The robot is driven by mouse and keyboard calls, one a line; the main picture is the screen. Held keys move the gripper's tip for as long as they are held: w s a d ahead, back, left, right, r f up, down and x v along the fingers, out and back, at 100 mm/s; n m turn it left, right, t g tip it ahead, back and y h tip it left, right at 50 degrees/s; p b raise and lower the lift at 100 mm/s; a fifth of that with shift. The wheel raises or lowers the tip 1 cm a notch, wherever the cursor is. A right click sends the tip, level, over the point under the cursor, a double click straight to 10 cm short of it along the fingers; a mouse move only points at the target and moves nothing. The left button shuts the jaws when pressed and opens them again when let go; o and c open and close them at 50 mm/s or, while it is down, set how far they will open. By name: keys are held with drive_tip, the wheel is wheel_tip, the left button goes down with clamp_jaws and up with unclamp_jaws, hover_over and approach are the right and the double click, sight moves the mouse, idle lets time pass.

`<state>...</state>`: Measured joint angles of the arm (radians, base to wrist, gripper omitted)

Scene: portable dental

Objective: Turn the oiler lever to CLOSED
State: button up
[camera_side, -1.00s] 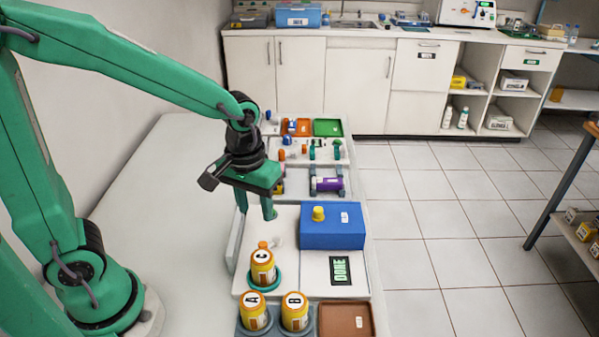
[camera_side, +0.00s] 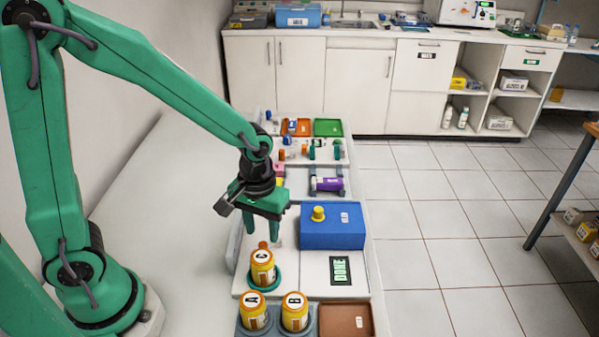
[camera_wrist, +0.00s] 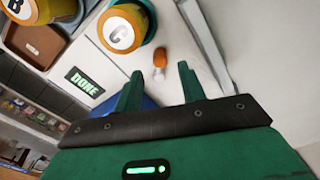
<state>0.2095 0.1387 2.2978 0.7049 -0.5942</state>
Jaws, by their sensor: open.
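My gripper (camera_side: 262,236) points down with its two fingers apart, above the white panel behind bottle C (camera_side: 263,268). It is open and empty. A small orange-tipped white piece (camera_wrist: 160,62) shows just beyond and between the fingertips in the wrist view; its orange end (camera_side: 263,245) is just behind bottle C in the side view. It may be the oiler lever, but I cannot read a label or a CLOSED mark. I cannot tell whether the fingers are level with it; they do not visibly touch it.
A blue box (camera_side: 345,228) with a yellow knob (camera_side: 318,213) stands right of the gripper. A DONE plate (camera_side: 340,270) lies in front of the box. Bottles A (camera_side: 253,311) and B (camera_side: 295,311) stand at the front beside a brown tray (camera_side: 346,320). A purple cylinder (camera_side: 327,184) lies farther back.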

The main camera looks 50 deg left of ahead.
sight(263, 243)
drive_tip(key=shift+f, duration=1.95)
clamp_jaws()
